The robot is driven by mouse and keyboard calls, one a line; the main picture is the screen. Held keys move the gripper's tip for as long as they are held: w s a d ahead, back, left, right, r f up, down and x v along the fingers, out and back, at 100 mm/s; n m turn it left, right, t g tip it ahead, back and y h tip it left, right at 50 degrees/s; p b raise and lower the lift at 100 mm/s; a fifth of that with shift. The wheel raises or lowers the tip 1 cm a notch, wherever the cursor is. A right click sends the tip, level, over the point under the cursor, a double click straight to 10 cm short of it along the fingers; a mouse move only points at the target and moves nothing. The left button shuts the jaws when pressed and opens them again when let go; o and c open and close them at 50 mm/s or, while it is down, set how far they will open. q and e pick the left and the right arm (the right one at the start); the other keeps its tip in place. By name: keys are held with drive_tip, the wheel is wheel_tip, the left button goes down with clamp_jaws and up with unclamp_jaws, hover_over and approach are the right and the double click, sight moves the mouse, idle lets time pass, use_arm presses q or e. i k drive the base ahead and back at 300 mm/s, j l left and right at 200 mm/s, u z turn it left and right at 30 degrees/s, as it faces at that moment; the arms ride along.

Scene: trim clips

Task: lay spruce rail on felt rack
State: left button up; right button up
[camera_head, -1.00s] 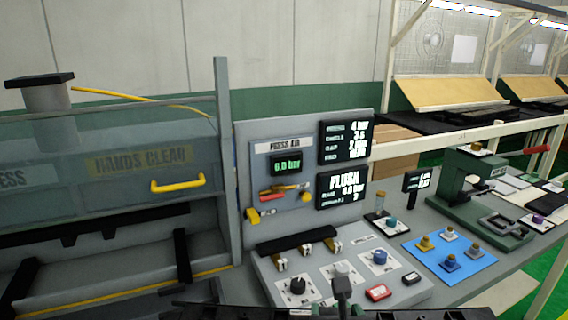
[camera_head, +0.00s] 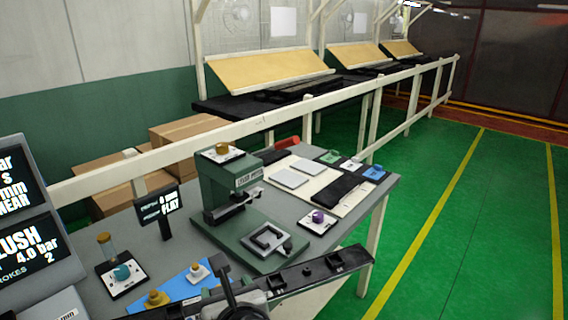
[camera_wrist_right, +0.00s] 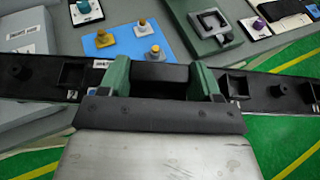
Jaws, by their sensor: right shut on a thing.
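A long black rail with square sockets and round studs (camera_wrist_right: 268,88) runs across the whole right wrist view. My right gripper (camera_wrist_right: 162,76), with green fingers, is shut on the middle of it. In the head view the rail (camera_head: 325,264) is held over the front of the bench, its right end past the bench corner. Its left part is out of frame or hidden. Black-topped racks (camera_head: 228,106) with slanted tan boards stand behind a cream railing, well away from the rail. I cannot tell which rack is the felt one. My left gripper is out of view.
The grey bench (camera_head: 180,222) carries a green press (camera_head: 228,185), a blue mat (camera_head: 180,291) with knobs, and a small sign (camera_head: 158,206). Cardboard boxes (camera_head: 190,135) stand behind the railing (camera_head: 300,108). Green floor (camera_head: 420,220) at right is clear.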

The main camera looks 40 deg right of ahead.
sight(299, 182)
drive_tip(key=i+l, duration=0.1)
drive_tip(key=l, duration=2.05)
drive_tip(key=i+l, duration=0.15)
drive_tip(key=l, duration=0.9)
drive_tip(key=i+j, duration=0.65)
drive_tip(key=i, duration=0.15)
